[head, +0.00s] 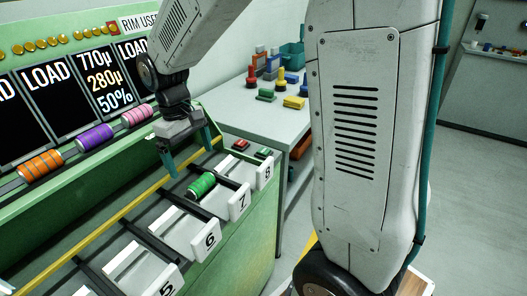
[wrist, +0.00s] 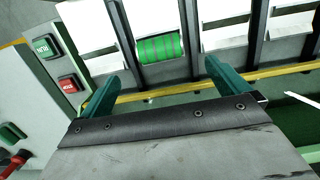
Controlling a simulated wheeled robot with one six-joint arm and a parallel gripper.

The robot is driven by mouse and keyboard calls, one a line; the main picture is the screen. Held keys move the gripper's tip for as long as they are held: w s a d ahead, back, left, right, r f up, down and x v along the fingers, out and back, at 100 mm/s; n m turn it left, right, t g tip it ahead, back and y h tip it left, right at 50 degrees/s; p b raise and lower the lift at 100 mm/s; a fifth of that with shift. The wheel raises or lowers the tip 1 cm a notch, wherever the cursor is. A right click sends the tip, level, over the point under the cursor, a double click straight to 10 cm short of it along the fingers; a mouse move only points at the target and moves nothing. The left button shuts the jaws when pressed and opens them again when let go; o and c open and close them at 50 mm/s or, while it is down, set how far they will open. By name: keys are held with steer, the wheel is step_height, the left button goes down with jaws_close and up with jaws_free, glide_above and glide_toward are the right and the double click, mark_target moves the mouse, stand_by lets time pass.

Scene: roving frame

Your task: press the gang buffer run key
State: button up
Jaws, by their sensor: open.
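The green run key (wrist: 45,47) is at the upper left of the wrist view, on a pale panel, its lettering turned in the picture. The red key (wrist: 69,84) sits beside it. In the head view the green key (head: 264,152) and red key (head: 241,145) are at the right end of the green machine (head: 238,250). My gripper (head: 192,162) is open and empty, over the yellow rail and left of both keys. In the wrist view my gripper (wrist: 167,68) has its fingers spread, and the green key lies left of them, apart from the gripper.
A green striped spool (head: 201,186) lies in a lane near number plate 7 (head: 239,201), close to my fingers. Dark lane dividers and the yellow rail (head: 120,215) are nearby. A grey bench (head: 240,118) with coloured items stands behind the keys.

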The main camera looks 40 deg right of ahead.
jaws_close()
stand_by(0.3)
stand_by(1.4)
